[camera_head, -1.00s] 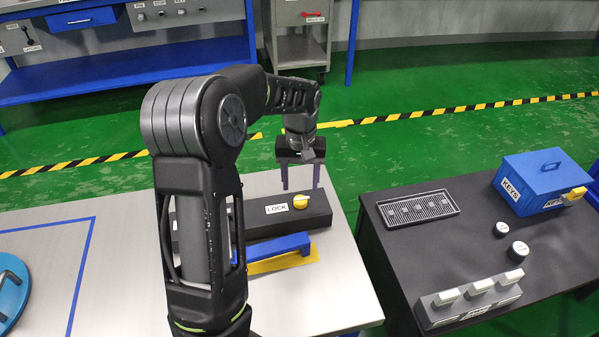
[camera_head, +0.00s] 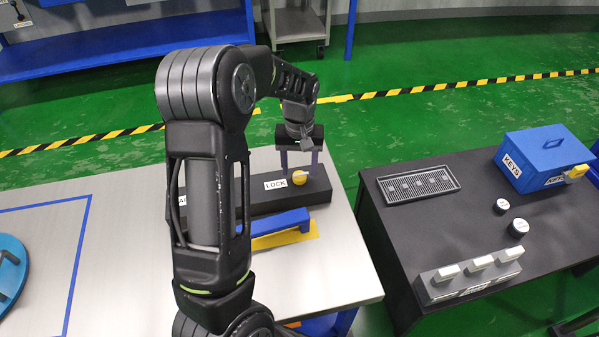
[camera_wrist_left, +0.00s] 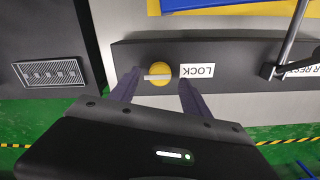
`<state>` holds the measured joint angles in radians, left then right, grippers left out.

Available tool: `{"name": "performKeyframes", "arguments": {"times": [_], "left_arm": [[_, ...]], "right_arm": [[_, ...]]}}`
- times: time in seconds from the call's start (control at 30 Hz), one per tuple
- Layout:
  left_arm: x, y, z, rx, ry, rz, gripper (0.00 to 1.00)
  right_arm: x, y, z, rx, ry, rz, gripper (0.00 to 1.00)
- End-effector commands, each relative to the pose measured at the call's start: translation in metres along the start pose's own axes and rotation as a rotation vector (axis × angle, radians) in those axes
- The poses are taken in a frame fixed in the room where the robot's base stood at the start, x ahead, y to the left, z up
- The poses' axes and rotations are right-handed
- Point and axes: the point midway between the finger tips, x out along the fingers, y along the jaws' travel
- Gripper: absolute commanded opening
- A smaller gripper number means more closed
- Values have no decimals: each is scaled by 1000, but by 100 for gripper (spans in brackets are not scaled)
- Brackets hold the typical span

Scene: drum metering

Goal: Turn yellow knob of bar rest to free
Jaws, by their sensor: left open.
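The yellow knob (camera_head: 299,178) sits on top of the black bar rest (camera_head: 258,200), at its right part, beside a white LOCK label (camera_head: 275,184). In the left wrist view the knob (camera_wrist_left: 159,73) shows with a pale handle bar across it, in line with the length of the bar rest. My left gripper (camera_head: 299,174) is open and points down above the knob. In the left wrist view its two fingers (camera_wrist_left: 158,88) stand on either side of the knob, apart from it by the look of it. My right gripper is not seen.
A blue bar (camera_head: 270,226) lies over a yellow patch in front of the bar rest. On the dark table at right are a slotted tray (camera_head: 418,186), a blue KEYS box (camera_head: 543,160) and a block with white switches (camera_head: 470,277). A gap separates the two tables.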

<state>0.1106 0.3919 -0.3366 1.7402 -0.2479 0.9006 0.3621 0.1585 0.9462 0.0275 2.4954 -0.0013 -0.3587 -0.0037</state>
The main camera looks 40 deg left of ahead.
Motion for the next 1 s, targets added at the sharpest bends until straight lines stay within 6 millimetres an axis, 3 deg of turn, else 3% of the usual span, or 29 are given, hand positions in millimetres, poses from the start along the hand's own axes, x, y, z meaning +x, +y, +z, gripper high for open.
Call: {"name": "performKeyframes", "arguments": {"times": [0.17,0.47,1.0], "left_arm": [[19,0,0,0,-2,0,55],[21,0,0,0,0,1,55],[20,0,0,0,0,0,12]], "right_arm": [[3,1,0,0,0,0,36],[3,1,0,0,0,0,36],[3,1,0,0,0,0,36]]}}
